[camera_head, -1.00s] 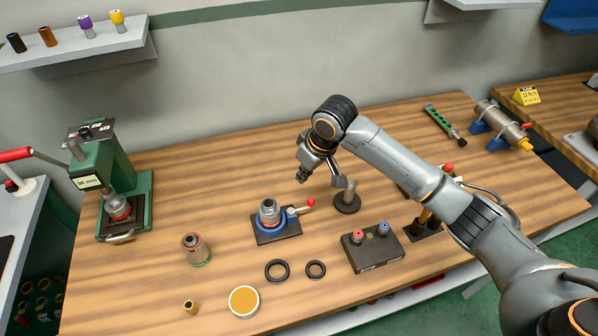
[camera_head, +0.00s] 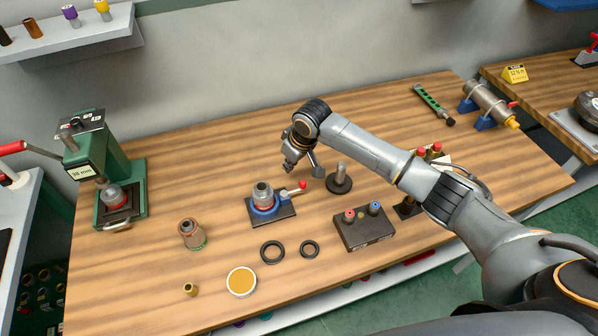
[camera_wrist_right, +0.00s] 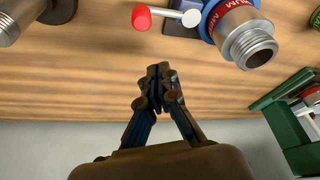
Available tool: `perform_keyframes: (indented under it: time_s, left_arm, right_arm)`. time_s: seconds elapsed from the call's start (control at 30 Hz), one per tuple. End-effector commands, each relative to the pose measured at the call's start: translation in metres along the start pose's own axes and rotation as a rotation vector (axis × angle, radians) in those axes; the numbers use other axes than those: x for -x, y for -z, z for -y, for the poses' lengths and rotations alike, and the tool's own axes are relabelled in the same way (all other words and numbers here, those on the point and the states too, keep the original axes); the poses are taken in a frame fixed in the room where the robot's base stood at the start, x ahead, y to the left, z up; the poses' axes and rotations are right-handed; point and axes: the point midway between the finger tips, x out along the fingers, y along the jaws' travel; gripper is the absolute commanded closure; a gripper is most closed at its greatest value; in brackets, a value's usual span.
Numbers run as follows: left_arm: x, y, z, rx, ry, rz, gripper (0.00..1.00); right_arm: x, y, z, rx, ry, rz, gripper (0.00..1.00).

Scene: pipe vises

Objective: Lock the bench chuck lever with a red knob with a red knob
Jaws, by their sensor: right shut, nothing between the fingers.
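The bench chuck (camera_head: 285,211) is a dark base plate with a blue and red collar holding a grey threaded fitting (camera_head: 263,191). Its short lever points right and ends in a red knob (camera_head: 302,185). My right gripper (camera_head: 289,167) is shut and empty above the table, just behind the knob and apart from it. In the right wrist view the shut fingertips (camera_wrist_right: 158,73) are clear of the red knob (camera_wrist_right: 141,18), the silver lever and the threaded fitting (camera_wrist_right: 248,44). My left gripper is not in view.
A dark round stand with a grey post (camera_head: 340,181) is right of the knob. A box with red and blue knobs (camera_head: 364,232), two black rings (camera_head: 272,252), a brown fitting (camera_head: 191,234) and a green press (camera_head: 105,160) surround the chuck. The table behind the chuck is clear.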

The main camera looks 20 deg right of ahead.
Motion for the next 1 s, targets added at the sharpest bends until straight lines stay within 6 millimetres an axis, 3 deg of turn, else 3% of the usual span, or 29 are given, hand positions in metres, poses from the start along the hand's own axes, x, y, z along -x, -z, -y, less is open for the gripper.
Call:
perform_keyframes:
  time_s: [0.1,0.3,0.5,1.0]
  left_arm:
    - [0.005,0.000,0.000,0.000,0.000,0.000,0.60]
    - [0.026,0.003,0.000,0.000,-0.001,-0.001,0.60]
    - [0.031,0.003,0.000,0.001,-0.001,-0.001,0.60]
    - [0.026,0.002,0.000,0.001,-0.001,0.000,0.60]
  right_arm:
    - [-0.019,0.000,0.000,-0.002,0.000,0.003,1.00]
    - [-0.006,-0.025,-0.001,0.001,-0.002,0.001,1.00]
    - [-0.005,-0.037,0.000,0.001,-0.001,-0.001,1.00]
    - [-0.009,-0.032,0.002,-0.004,-0.001,-0.003,1.00]
